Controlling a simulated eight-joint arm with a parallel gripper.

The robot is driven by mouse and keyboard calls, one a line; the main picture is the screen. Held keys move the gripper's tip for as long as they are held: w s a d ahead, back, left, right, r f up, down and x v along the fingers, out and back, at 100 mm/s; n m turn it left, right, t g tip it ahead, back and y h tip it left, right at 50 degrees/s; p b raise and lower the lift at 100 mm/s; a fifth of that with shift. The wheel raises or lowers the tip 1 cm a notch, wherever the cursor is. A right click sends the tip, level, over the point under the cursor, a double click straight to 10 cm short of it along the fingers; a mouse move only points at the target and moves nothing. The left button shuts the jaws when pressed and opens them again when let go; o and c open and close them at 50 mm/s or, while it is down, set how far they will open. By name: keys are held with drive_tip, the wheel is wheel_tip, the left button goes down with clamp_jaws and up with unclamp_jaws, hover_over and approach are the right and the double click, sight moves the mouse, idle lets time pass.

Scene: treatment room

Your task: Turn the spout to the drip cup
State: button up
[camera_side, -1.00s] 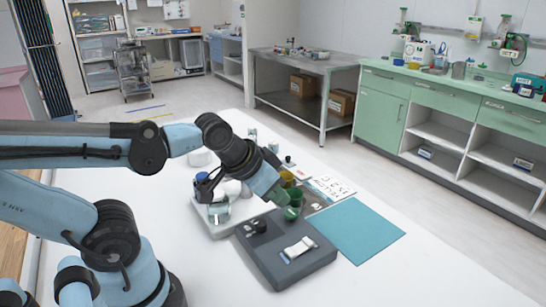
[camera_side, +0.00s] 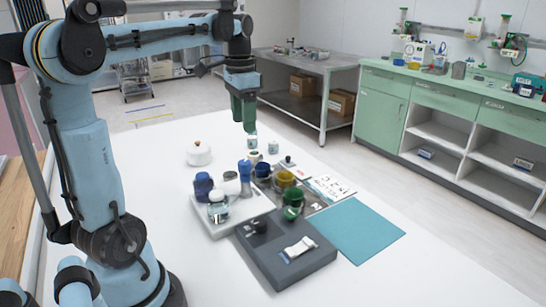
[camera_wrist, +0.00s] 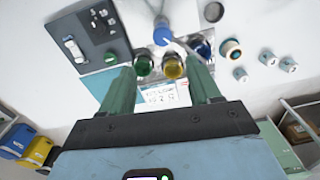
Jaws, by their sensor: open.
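In the wrist view the blue top (camera_wrist: 162,36) has a thin pale spout that runs down and right, between the yellow and blue cups. A green cup (camera_side: 293,198), a yellow cup (camera_side: 285,179) and a blue cup (camera_side: 262,170) stand beside it; I cannot tell which is the drip cup. In the wrist view the green cup (camera_wrist: 143,65) and yellow cup (camera_wrist: 173,67) show between the fingers. My gripper (camera_side: 247,127) is open, empty, pointing down and well above the table.
A grey device (camera_side: 290,262) and a teal mat (camera_side: 357,230) lie in front. A white lidded pot (camera_side: 199,154) and small white cups (camera_side: 273,147) are behind. The front right table is clear.

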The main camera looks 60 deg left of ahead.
sight(244, 162)
drive_tip(key=f, duration=1.2)
drive_tip(key=shift+a, duration=0.3)
clamp_jaws()
